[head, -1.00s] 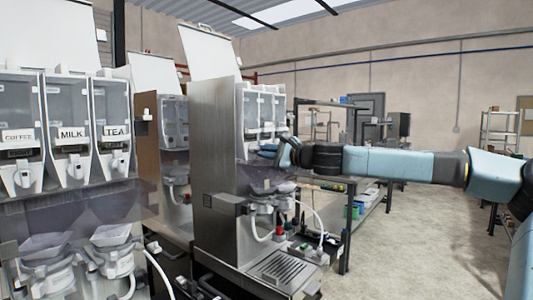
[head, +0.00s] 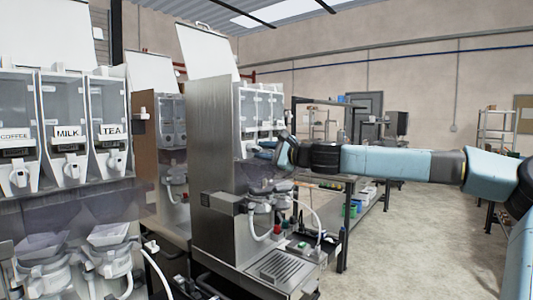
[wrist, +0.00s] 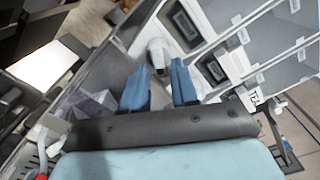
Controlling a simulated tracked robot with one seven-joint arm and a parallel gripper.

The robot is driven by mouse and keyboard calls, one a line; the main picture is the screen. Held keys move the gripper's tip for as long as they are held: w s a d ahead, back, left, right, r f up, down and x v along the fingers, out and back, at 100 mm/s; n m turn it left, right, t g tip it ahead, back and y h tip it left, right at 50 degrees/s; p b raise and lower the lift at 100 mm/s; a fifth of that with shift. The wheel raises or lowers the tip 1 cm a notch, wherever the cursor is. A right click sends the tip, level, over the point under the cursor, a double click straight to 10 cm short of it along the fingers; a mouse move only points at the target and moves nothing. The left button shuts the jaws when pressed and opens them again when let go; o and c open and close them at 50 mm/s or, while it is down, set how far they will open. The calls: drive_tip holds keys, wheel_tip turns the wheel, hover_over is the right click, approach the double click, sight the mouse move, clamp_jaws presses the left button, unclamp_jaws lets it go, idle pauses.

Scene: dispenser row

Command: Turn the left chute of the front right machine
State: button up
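The steel-sided machine (head: 215,130) stands mid-picture in the head view, with clear canisters (head: 262,105) on its front. My gripper (head: 266,147) is at the canister fronts, partly against the machine in that view. Clear canisters (wrist: 255,45) with dark label plates fill the upper right. The other chutes are mostly hidden.
A nearer machine (head: 65,190) with coffee, milk and tea canisters stands at left. Mixing bowls, white hoses and a drip tray (head: 278,268) are below my gripper. A bench (head: 345,215) stands behind my arm. The floor (head: 430,250) at right is clear.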

drive_tip(key=shift+s+f, duration=0.1)
drive_tip(key=v, duration=1.3)
drive_tip(key=shift+d, duration=0.25)
drive_tip(key=shift+s, duration=0.1)
